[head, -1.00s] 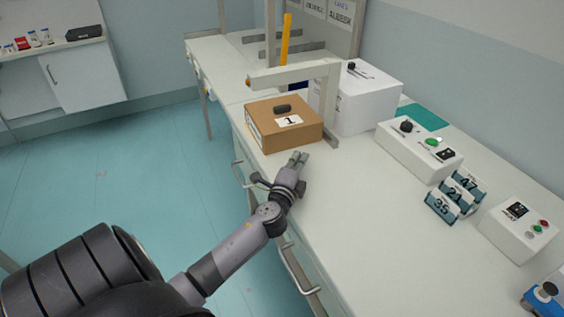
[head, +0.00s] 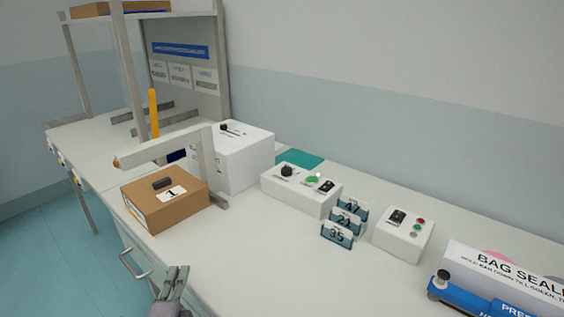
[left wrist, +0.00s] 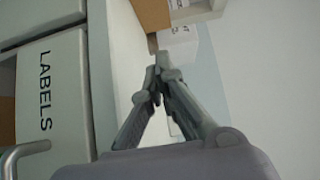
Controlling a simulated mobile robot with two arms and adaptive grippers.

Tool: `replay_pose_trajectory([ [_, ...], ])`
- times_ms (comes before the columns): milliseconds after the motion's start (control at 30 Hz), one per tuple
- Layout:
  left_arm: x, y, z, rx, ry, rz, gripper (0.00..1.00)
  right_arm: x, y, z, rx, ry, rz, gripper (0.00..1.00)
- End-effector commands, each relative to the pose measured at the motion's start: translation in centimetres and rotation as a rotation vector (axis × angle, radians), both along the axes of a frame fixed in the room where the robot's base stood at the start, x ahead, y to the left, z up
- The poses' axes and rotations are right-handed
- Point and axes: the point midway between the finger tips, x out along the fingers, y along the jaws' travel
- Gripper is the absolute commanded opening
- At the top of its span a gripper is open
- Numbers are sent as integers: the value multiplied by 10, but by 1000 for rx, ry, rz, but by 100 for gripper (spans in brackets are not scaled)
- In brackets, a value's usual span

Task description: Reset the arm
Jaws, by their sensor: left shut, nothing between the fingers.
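My left gripper (head: 177,272) is at the bottom edge of the head view, over the front part of the bench. Its fingers are together and hold nothing. The left wrist view shows the closed fingers (left wrist: 160,68) pointing along the bench front. A pale grey arm (head: 160,147) with an orange tip stands on an upright post on the bench. My right gripper is out of view.
Behind the box stands a white box (head: 240,160). To the right are a white control box (head: 300,187), numbered tags (head: 345,222), a button box (head: 403,233) and a blue-and-white bag sealer (head: 500,285). The left wrist view shows a drawer front reading LABELS (left wrist: 50,95).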

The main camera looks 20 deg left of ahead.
Motion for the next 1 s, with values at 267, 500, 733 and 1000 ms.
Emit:
replay_pose_trajectory([
  [267,-24,3,-31,-358,51,153,0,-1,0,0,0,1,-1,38],
  [500,-91,-56,-111,-982,336,404,0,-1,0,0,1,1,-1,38],
  [733,-144,-120,-138,-1249,604,514,0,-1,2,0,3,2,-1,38],
  [1000,-172,-160,-170,-1357,795,574,0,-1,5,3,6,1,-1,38],
])
